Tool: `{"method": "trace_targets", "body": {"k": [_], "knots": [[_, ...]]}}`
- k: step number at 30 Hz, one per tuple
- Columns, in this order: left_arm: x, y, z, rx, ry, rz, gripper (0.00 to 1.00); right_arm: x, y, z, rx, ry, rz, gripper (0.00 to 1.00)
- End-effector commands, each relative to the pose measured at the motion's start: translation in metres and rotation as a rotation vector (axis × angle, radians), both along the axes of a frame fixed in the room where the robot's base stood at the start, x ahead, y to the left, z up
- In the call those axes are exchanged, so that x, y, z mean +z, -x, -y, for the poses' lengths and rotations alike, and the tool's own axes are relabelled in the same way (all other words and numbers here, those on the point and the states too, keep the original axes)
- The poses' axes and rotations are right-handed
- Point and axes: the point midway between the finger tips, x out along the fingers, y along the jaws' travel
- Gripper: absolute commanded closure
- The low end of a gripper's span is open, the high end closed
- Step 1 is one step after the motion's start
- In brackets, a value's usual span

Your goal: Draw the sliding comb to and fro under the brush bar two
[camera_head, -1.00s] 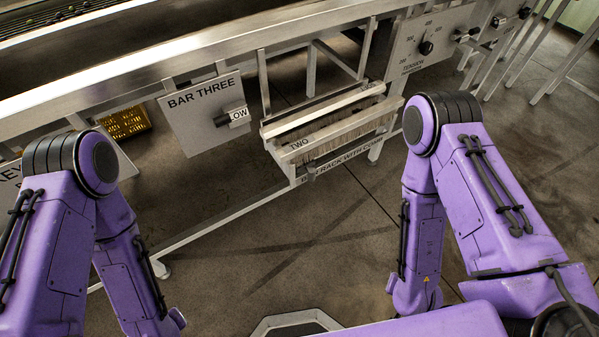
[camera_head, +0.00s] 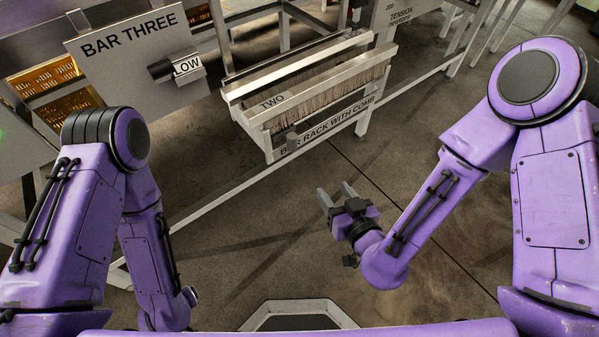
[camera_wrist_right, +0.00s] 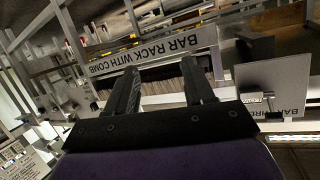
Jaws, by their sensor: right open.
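The brush bar two (camera_head: 325,82) is a pale bar labelled TWO, with bristles hanging below it, in a metal rack labelled BAR RACK WITH COMB (camera_head: 326,127). My left gripper is not visible; only the left arm shows.
A panel labelled BAR THREE (camera_head: 125,60) with a knob marked LOW stands left of the rack. A TENSION panel (camera_head: 400,15) is at the back right. Yellow perforated trays (camera_head: 62,105) lie behind at left. A low metal rail (camera_head: 225,190) runs below the rack. Floor around the right gripper is clear.

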Motion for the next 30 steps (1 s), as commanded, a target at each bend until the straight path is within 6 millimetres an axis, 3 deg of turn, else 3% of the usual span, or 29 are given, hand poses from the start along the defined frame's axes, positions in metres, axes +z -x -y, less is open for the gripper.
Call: {"method": "trace_targets", "body": {"k": [1, 5, 11, 21, 30], "knots": [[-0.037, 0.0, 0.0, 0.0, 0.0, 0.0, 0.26, -0.006, -0.007, -0.015, 0.039, -0.009, 0.108, 0.47], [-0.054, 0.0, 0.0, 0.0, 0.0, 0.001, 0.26, 0.029, -0.013, -0.038, 0.093, -0.015, 0.297, 0.47], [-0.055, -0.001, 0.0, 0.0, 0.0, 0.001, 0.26, 0.045, -0.031, -0.051, 0.102, -0.014, 0.353, 0.47], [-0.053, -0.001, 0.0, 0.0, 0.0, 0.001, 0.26, 0.045, -0.096, -0.08, 0.102, -0.011, 0.347, 0.47], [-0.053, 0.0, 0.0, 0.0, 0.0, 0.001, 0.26, 0.044, -0.11, -0.087, 0.104, -0.011, 0.344, 0.47]]}}
